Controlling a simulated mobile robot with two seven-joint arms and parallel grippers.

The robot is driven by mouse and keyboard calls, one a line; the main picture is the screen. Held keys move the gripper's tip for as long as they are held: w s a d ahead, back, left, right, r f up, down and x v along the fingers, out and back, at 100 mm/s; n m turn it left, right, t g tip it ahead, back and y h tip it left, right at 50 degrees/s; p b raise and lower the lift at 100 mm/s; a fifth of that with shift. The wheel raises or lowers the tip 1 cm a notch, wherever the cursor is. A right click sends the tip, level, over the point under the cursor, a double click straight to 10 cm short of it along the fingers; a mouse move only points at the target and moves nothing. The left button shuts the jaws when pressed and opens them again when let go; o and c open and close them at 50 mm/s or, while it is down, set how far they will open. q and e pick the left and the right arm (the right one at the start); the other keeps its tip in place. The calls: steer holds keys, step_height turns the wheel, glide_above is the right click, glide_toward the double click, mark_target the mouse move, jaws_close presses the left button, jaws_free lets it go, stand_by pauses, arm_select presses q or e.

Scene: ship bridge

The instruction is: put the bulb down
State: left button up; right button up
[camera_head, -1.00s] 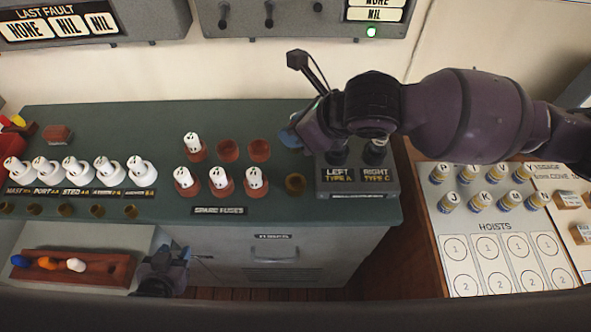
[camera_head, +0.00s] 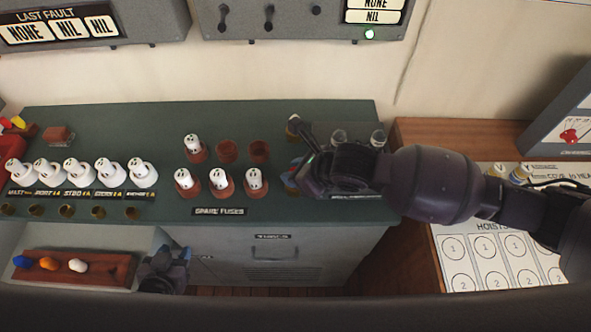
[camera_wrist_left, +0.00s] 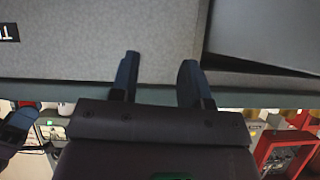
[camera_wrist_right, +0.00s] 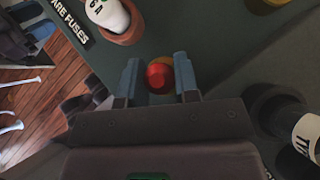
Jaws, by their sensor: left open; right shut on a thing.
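In the right wrist view a red bulb (camera_wrist_right: 159,76) sits between the blue fingertips of my right gripper (camera_wrist_right: 158,82), which is shut on it. An orange-yellow round rim shows directly behind the bulb; I cannot tell whether the bulb is inside it or above it. In the head view my right gripper (camera_head: 292,178) is low over the green counter (camera_head: 200,120), right of the spare fuses, and hides the bulb. My left gripper (camera_head: 170,268) is open and empty in front of the cabinet; its spread fingers also show in the left wrist view (camera_wrist_left: 160,85).
Spare fuses (camera_head: 220,180) stand in red-brown cups left of my right gripper. My right arm partly covers the grey two-socket box (camera_head: 378,160). A wooden rack (camera_head: 110,268) holds blue, orange and white bulbs at lower left. A small brass-coloured thing (camera_head: 293,128) stands behind the gripper.

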steer(key=shift+f, duration=0.15)
steer(key=o, duration=0.9)
steer(key=shift+d+r, duration=0.2)
steer(key=shift+r, duration=0.15)
steer(key=b+v, duration=0.1)
steer(key=v, duration=1)
steer(key=shift+s+r, duration=0.15)
steer(key=shift+s, duration=0.05)
steer(key=shift+d, duration=0.1)
